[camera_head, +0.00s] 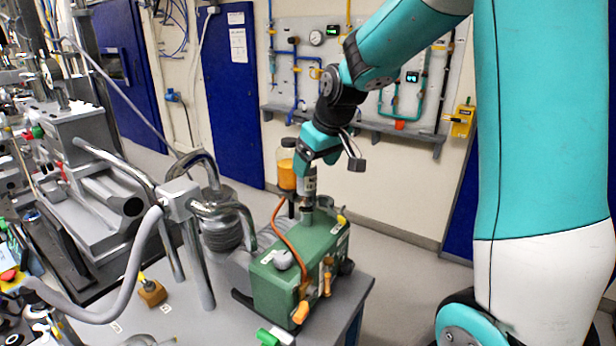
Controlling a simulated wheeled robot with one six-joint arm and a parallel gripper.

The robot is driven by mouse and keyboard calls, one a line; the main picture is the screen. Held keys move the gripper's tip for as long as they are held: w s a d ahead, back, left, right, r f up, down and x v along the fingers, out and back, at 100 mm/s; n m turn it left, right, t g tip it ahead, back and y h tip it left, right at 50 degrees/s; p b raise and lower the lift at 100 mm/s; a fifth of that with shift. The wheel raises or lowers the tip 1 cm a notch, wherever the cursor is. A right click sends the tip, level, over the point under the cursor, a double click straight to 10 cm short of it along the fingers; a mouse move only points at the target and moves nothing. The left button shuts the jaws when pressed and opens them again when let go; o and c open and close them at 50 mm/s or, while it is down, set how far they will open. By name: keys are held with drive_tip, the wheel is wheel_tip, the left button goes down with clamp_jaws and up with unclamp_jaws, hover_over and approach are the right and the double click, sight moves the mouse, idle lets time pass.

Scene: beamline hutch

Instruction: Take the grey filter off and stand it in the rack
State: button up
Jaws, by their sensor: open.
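My gripper (308,168) reaches down from the upper right and is open over the green pump (285,285). A small grey cylinder (308,184), which looks like the grey filter, stands upright just below it, over the pump's top port. My fingers overlap its upper part in the picture; I cannot tell whether they touch it. The pump has an orange hose and orange valve handles on its front. I cannot make out a rack for certain; part of the bench is outside the picture.
A bottle with orange liquid (287,170) stands close behind my gripper. Bent metal pipes (197,240) and a grey hose (130,280) rise left of the pump. A brown block with a yellow top (151,293) sits on the grey bench (215,325), which has bare room at front.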

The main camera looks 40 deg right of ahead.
sight(308, 177)
drive_tip(key=shift+w+p+x, duration=0.15)
drive_tip(key=shift+p+x, duration=0.4)
drive_tip(key=shift+x, duration=0.9)
drive_tip(key=shift+w+p+x, duration=0.15)
drive_tip(key=shift+p+x, duration=0.4)
drive_tip(key=shift+x, duration=0.9)
drive_tip(key=shift+r, duration=0.15)
drive_tip(key=c, duration=1)
drive_tip(key=shift+r, duration=0.1)
drive_tip(key=shift+c, duration=0.2)
